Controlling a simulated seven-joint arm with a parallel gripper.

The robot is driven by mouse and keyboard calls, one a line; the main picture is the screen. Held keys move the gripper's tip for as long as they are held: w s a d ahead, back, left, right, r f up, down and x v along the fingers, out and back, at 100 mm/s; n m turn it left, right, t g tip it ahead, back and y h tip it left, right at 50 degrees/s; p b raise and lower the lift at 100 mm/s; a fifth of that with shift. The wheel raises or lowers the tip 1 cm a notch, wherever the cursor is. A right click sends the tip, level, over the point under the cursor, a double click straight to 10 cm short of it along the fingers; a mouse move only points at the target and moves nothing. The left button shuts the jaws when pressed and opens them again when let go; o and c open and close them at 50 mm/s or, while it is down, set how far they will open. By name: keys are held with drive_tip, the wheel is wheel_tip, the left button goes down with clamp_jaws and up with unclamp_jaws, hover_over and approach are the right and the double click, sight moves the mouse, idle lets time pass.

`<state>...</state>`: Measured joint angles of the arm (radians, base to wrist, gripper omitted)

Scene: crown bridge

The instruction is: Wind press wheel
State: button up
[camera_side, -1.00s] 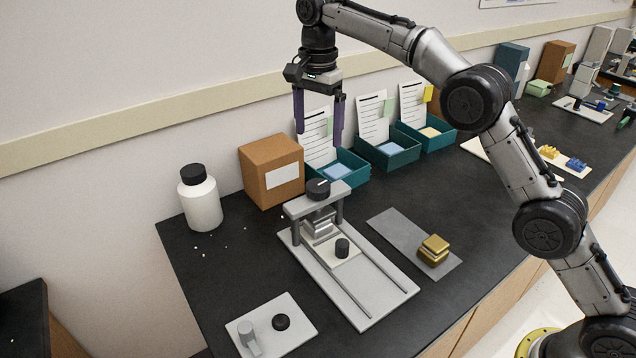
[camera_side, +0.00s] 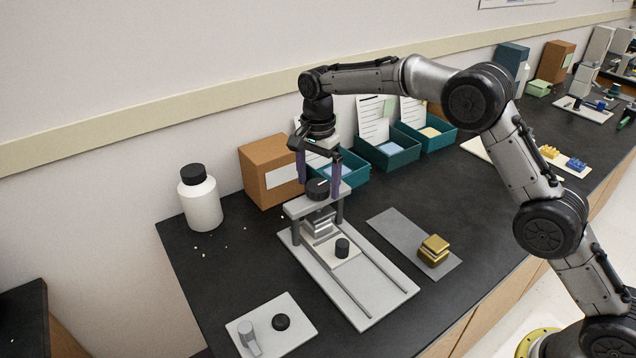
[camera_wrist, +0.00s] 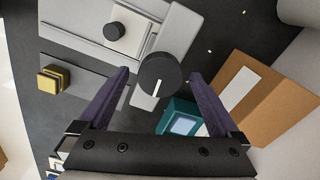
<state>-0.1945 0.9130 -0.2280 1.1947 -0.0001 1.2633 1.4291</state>
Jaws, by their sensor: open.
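The press wheel (camera_side: 317,189) is a round black knob with a white mark on top of the grey press frame (camera_side: 299,207). It also shows in the wrist view (camera_wrist: 159,74), its white mark towards my gripper. My gripper (camera_side: 319,190) is open, its two purple fingers pointing down on either side of the wheel. In the wrist view the fingers (camera_wrist: 160,72) stand apart with the wheel between and a little beyond them, with visible gaps. I cannot tell whether the tips reach the wheel's height. Under the frame is a grey press block (camera_side: 320,222).
A white plate with a black knob (camera_side: 342,247) sits on the rail base (camera_side: 378,275). Brass blocks (camera_side: 434,250) lie on a grey strip to the right. A brown box (camera_side: 262,185) and teal bins (camera_side: 388,158) stand close behind the press. A white bottle (camera_side: 200,205) stands left.

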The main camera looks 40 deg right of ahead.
drive_tip(key=shift+f, duration=0.45)
drive_tip(key=c, duration=1.4)
drive_tip(key=shift+o, duration=0.2)
